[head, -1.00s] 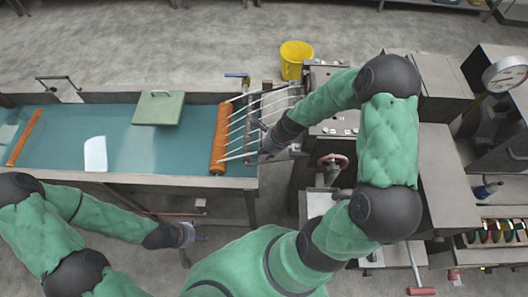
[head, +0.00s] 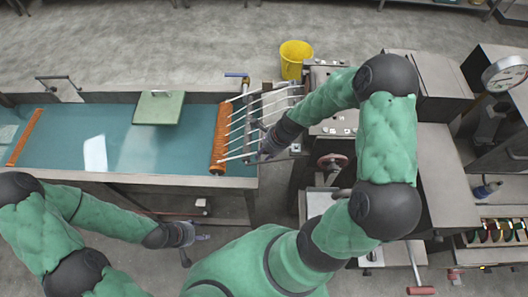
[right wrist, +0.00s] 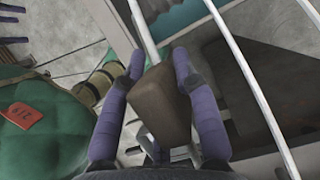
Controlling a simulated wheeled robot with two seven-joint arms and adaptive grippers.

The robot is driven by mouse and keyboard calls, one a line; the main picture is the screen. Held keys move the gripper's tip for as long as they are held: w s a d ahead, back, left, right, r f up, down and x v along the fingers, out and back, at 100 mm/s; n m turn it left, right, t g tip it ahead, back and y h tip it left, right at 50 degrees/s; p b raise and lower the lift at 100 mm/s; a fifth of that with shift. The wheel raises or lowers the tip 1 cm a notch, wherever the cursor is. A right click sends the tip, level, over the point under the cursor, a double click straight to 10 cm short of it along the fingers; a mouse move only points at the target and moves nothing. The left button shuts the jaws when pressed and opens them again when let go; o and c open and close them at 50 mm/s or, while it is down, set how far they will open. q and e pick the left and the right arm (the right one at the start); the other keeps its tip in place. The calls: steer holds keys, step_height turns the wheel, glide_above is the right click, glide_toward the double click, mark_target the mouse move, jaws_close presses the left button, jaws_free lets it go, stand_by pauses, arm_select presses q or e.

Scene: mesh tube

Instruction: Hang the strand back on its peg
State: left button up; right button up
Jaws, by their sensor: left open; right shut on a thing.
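Several white strands (head: 262,104) run side by side from the orange roller (head: 219,140) at the bath's right end toward the machine's frame. My right gripper (head: 258,148) is at the near end of this row. In the right wrist view, the right gripper (right wrist: 158,66) is closed around a brown block (right wrist: 160,102), with a white strand (right wrist: 143,34) running up from it. Another white strand (right wrist: 246,72) passes clear to the right. My left gripper (head: 195,247) is open and empty, in front of the bath. I cannot make out which peg is bare.
The long bath (head: 190,182) with blue-green liquid lies left, a green plate (head: 158,107) at its far side. A yellow bucket (head: 296,60) stands behind the strands. A machine with a red handwheel (head: 332,163) stands close right of my right gripper.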

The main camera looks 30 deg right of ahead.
stand_by(0.5)
steer(key=o, duration=1.1)
steer(key=shift+c, duration=0.2)
steer(key=v, duration=1.2)
